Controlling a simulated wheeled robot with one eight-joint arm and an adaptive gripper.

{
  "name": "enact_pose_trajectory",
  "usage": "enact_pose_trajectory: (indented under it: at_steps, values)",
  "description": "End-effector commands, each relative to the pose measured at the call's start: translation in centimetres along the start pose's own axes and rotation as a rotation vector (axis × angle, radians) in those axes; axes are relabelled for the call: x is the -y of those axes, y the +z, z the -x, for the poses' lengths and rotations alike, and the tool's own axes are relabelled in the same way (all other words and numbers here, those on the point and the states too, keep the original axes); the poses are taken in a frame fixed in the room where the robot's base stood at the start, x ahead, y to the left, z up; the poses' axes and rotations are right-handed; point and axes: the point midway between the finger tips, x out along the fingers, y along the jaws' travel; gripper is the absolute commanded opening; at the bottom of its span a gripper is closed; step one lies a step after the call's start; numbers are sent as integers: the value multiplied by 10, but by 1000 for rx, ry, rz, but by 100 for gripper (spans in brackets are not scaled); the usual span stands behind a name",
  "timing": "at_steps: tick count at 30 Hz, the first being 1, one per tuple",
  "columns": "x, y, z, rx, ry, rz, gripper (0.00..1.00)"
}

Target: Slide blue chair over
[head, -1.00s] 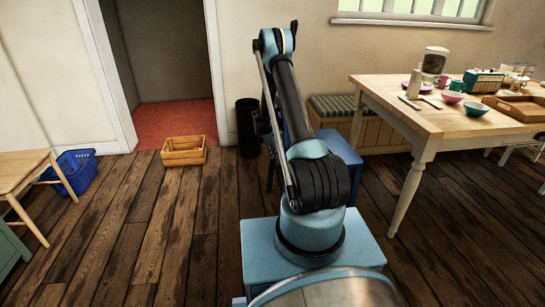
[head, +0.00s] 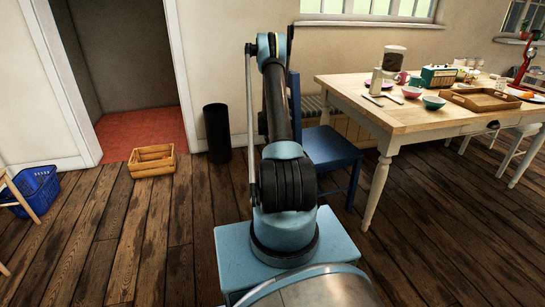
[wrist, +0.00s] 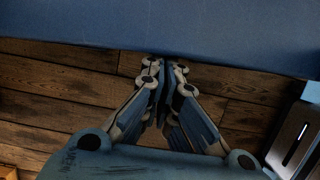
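The blue chair (head: 335,148) stands upright in the head view, just right of my arm, its seat close to the table's front left leg. Its backrest post shows beside my arm, and its left part is hidden behind the arm. In the wrist view a wide blue surface, apparently the chair (wrist: 160,50), spans the top. My gripper (wrist: 163,66) points at its lower edge, with the fingertips together and nothing visible between them. Whether they touch the chair cannot be told. The gripper is hidden behind my arm in the head view.
A black bin (head: 217,133), wooden crate (head: 152,161) and blue basket (head: 36,190) are at left. Floor at front left is clear.

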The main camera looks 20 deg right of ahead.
Motion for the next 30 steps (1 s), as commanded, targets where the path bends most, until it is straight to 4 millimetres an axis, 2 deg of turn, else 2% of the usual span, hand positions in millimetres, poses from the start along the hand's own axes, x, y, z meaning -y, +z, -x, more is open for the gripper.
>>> enact_pose_trajectory:
  at_steps: [11, 14, 20, 30]
  values:
    - [0, 0, 1, 3, -1, -2, 0]
    - [0, -8, 3, 2, -1, -1, 0]
    - [0, -40, 10, 1, -2, 1, 0]
    - [0, -39, 72, 0, -1, 0, 0]
